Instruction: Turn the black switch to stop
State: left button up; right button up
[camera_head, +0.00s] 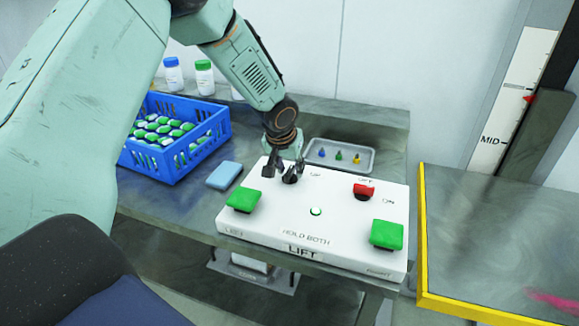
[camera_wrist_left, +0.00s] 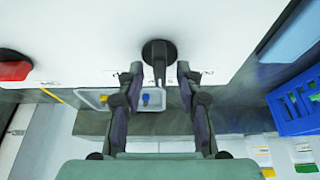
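The black switch (camera_wrist_left: 158,52) is a round knob with a bar handle on the white control box (camera_head: 340,225). In the left wrist view its handle points down the picture, between the two fingers of my left gripper (camera_wrist_left: 158,76). Gaps show on both sides of the handle, so the fingers are open around it and not closed on it. In the head view my left gripper (camera_head: 284,172) is at the back left of the box, and it partly hides the switch. The switch's position labels are mostly covered or too small to read. My right gripper is not in view.
A grey tray (camera_head: 340,155) lies behind. A blue crate (camera_head: 180,172) and light-blue block (camera_head: 224,175) are left.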

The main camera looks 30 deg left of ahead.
pick_arm(q)
jog(key=v, duration=1.2)
jog(key=shift+s+f, duration=0.1)
dwell(0.5)
